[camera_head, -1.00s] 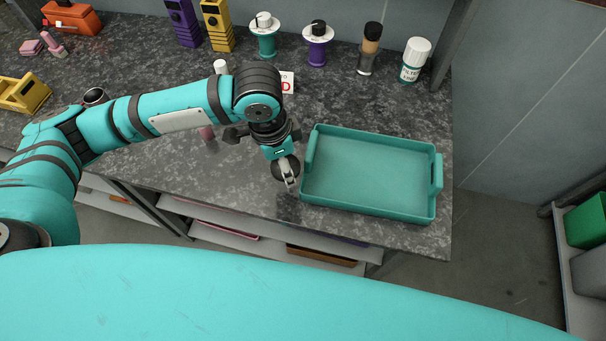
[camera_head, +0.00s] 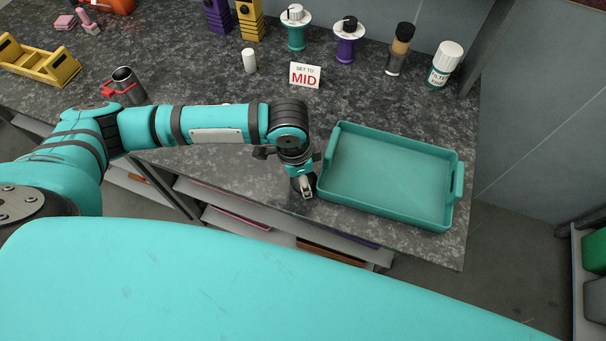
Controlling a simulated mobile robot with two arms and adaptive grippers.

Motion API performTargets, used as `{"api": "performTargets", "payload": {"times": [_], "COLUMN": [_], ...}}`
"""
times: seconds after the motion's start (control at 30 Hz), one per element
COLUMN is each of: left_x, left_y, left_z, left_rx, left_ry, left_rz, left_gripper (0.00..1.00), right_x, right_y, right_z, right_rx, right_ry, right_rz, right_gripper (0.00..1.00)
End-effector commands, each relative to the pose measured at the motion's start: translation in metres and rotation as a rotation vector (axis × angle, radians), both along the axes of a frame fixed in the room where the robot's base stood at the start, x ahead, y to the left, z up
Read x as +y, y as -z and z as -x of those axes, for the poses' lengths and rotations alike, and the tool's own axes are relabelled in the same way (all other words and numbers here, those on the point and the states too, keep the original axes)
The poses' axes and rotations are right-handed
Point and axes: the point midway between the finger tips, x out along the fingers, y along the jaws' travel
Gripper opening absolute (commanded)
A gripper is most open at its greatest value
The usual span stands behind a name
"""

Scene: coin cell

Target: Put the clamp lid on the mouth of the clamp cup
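The clamp cup appears to be the dark metal cylinder (camera_head: 124,86) with a red clamp at its side. It stands upright on the counter at the left, behind my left arm, with its dark mouth facing up. My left gripper (camera_head: 305,190) points down over the counter's front part, just left of the teal tray (camera_head: 455,212). Its fingers are small and partly hidden by the wrist, so I cannot tell whether they are open or hold something. I cannot make out the clamp lid. My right gripper is out of view.
A yellow carrier (camera_head: 40,66) lies at the far left. A white cylinder (camera_head: 249,61) and a MID sign (camera_head: 305,76) stand behind my arm. Dial stands (camera_head: 296,30), shakers and a white-capped bottle (camera_head: 444,66) line the back.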

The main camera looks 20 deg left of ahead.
Motion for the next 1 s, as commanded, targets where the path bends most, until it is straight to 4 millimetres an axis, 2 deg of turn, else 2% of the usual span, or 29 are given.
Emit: {"api": "performTargets", "payload": {"times": [0.03, 0.2, 0.47, 0.57, 0.67, 1.0], "left_x": [0.000, 0.000, 0.000, 0.000, 0.001, 0.009], "left_y": [0.000, 0.000, -0.001, -0.007, -0.022, -0.093], "left_z": [0.000, 0.000, 0.000, 0.000, 0.000, 0.005], "left_rx": [0.000, 0.000, 0.000, -0.001, -0.003, -0.003], "left_ry": [0.000, 0.000, 0.000, -0.001, 0.001, 0.000], "left_rz": [0.000, 0.000, 0.000, 0.002, 0.002, 0.002], "left_gripper": [0.60, 0.79, 0.79, 0.79, 0.79, 0.79], "right_x": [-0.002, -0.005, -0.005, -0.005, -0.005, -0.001], "right_y": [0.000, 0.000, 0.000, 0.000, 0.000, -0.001], "right_z": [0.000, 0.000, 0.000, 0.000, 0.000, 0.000], "right_rx": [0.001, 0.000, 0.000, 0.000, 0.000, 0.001], "right_ry": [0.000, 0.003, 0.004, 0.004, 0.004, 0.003], "right_rz": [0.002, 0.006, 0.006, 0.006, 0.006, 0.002], "right_gripper": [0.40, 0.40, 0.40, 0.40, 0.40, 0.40]}}
